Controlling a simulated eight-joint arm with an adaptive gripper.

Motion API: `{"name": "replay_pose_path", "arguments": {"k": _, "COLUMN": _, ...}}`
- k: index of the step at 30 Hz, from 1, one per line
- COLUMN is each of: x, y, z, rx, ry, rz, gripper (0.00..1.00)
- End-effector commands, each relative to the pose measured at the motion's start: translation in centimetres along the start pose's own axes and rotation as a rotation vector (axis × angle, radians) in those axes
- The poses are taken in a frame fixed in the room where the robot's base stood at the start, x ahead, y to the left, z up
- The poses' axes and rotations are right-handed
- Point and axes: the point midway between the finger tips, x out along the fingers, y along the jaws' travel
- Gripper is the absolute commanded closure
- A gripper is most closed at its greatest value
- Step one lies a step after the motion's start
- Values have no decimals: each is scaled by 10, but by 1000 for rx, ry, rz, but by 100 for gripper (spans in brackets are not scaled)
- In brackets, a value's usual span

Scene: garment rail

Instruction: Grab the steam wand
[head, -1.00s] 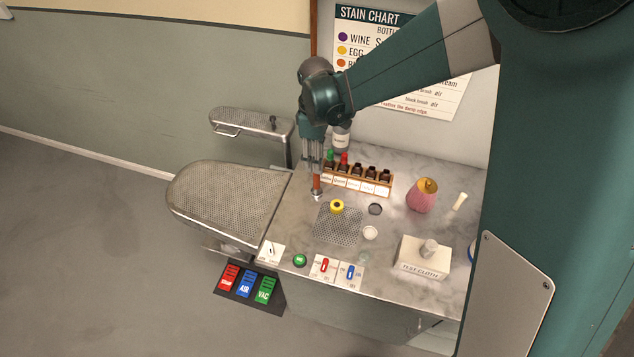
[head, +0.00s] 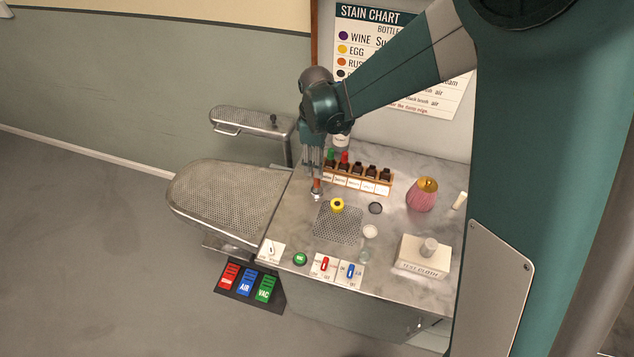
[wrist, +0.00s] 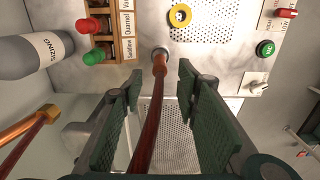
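A slim reddish-brown wand with a silver tip, which looks like the steam wand (wrist: 153,105), runs between my gripper's fingers in the wrist view. In the head view, the wand's lower end (head: 317,186) points down over the worktop, below the fingers. My gripper (head: 312,170) points down at the back left of the worktop. In the wrist view, my gripper (wrist: 158,100) is open, one green-padded finger on each side of the wand. Gaps show between both pads and the wand. The upper wand is partly hidden by my gripper in the head view.
A bottle rack (head: 355,180) stands close right of my gripper, with a grey bottle (wrist: 35,55) beside it. A perforated press board (head: 225,200) lies left. A yellow ring-shaped item (head: 337,205) sits near the wand tip. A copper-ended rod (wrist: 30,125) shows at the left.

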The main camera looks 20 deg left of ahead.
Motion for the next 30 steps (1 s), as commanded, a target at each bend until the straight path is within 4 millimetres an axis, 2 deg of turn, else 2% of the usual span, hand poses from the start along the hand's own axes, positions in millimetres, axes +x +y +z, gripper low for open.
{"name": "replay_pose_path", "arguments": {"k": 11, "x": 7, "y": 0, "z": 0, "rx": 0, "ry": 0, "rz": 0, "gripper": 68}}
{"name": "replay_pose_path", "arguments": {"k": 24, "x": 45, "y": 1, "z": 2, "rx": 0, "ry": 0, "rz": 0, "gripper": 68}}
{"name": "replay_pose_path", "arguments": {"k": 30, "x": 52, "y": 0, "z": 2, "rx": 0, "ry": 0, "rz": 0, "gripper": 68}}
